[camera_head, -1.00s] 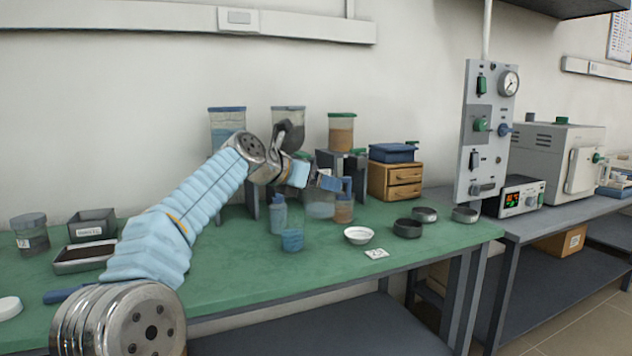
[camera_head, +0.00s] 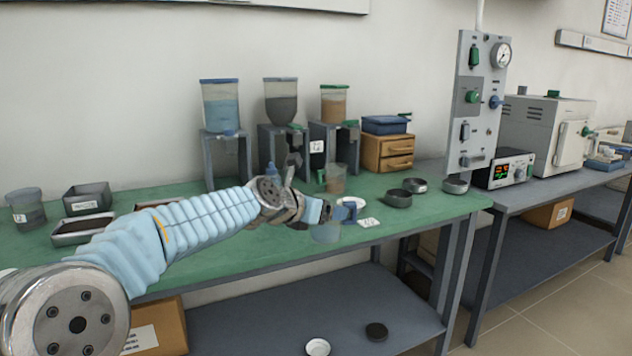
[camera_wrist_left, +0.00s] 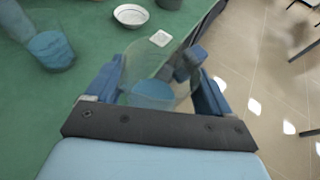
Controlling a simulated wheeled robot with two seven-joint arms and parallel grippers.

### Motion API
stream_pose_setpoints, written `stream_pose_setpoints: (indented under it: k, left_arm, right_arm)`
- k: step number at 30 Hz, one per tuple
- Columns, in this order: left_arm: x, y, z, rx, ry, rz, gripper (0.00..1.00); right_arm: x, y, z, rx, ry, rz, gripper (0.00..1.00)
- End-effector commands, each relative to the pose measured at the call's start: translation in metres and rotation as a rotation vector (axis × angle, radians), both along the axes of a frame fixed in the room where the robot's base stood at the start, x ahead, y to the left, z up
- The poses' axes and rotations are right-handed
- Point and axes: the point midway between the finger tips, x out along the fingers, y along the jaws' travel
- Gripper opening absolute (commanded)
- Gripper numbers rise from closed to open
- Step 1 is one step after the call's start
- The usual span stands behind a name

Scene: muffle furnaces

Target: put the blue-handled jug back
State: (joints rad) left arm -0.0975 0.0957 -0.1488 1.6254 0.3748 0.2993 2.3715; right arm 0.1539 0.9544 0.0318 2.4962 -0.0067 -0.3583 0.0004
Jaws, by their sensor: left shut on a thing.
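My left gripper (camera_head: 330,212) is shut on a clear jug (camera_head: 325,233) with a blue handle (camera_head: 348,208) and some blue contents. The jug is in the air by the table's front edge. In the left wrist view the jug (camera_wrist_left: 152,90) sits between the two blue fingers, its handle (camera_wrist_left: 188,63) towards the right, with the floor visible beyond. My right gripper is not in view.
A clear beaker with blue contents (camera_wrist_left: 52,52) stands on the green table (camera_wrist_left: 95,50). A white bowl (camera_wrist_left: 131,15) and a white card (camera_wrist_left: 160,38) lie near the edge. A jug with brown contents (camera_head: 336,180), dark dishes (camera_head: 398,198) and three hoppers on stands (camera_head: 220,105) are behind.

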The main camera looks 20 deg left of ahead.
Motion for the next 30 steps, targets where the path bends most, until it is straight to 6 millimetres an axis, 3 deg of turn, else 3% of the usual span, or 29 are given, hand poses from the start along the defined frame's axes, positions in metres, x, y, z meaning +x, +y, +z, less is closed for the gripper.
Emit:
stream_pose_setpoints:
  k: [4,8,19,23,30]
  left_arm:
    - [-0.008,-0.016,-0.044,0.0,0.006,0.034,0.11]
    - [-0.011,-0.021,-0.07,0.0,0.007,0.064,0.11]
    - [-0.014,-0.029,-0.092,0.001,0.004,0.083,0.11]
    - [-0.019,-0.04,-0.121,0.0,0.007,0.103,0.11]
    - [-0.031,-0.072,-0.2,-0.004,0.01,0.162,0.11]
  right_arm:
    - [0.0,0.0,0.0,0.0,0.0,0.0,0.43]
    - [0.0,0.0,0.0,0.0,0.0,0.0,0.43]
    - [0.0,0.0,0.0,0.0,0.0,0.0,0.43]
    - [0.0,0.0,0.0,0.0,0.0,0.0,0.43]
    - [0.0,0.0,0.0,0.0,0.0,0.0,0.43]
